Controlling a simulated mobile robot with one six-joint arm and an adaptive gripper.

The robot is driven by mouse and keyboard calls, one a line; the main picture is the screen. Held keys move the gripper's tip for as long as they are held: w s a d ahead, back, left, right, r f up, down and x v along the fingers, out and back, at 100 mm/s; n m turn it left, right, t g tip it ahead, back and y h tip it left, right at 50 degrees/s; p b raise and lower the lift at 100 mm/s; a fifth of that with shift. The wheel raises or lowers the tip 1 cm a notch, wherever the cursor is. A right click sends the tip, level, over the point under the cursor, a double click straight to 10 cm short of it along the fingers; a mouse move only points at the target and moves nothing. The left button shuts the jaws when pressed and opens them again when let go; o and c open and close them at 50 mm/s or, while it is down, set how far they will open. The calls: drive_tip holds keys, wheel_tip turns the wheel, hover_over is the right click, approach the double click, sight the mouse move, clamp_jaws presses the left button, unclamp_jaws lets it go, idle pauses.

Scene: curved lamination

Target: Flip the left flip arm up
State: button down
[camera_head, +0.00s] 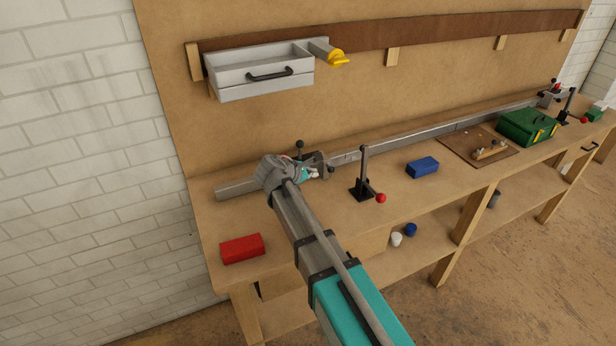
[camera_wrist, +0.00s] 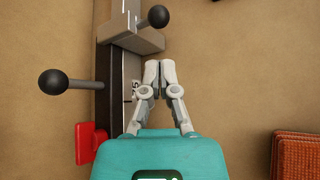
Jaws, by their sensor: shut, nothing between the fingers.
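A grey fixture (camera_head: 317,160) with black ball knobs sits on the long metal rail (camera_head: 400,137) near its left end. I take it to hold the left flip arm, but cannot tell which part flips. In the wrist view, one ball knob (camera_wrist: 157,16) stands on a grey block (camera_wrist: 138,38) across the rail. Another ball knob (camera_wrist: 52,82) sticks out on a rod to the left, above a red plate (camera_wrist: 90,143). My gripper (camera_wrist: 160,66) is shut and empty, just right of the rail and below the grey block in the picture. In the head view my gripper (camera_head: 310,173) is beside the fixture, partly hiding it.
A black lever clamp (camera_head: 363,180) with a red knob stands right of my gripper. A blue box (camera_head: 422,167), a red box (camera_head: 242,248) and a green case (camera_head: 527,127) are on the workbench (camera_head: 215,207).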

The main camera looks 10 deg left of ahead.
sight(325, 169)
drive_tip(key=shift+b+x, duration=1.4)
drive_tip(key=shift+x, duration=1.85)
drive_tip(key=shift+s, duration=0.15)
drive_tip(key=shift+a+r, duration=0.15)
drive_tip(key=shift+a, duration=0.05)
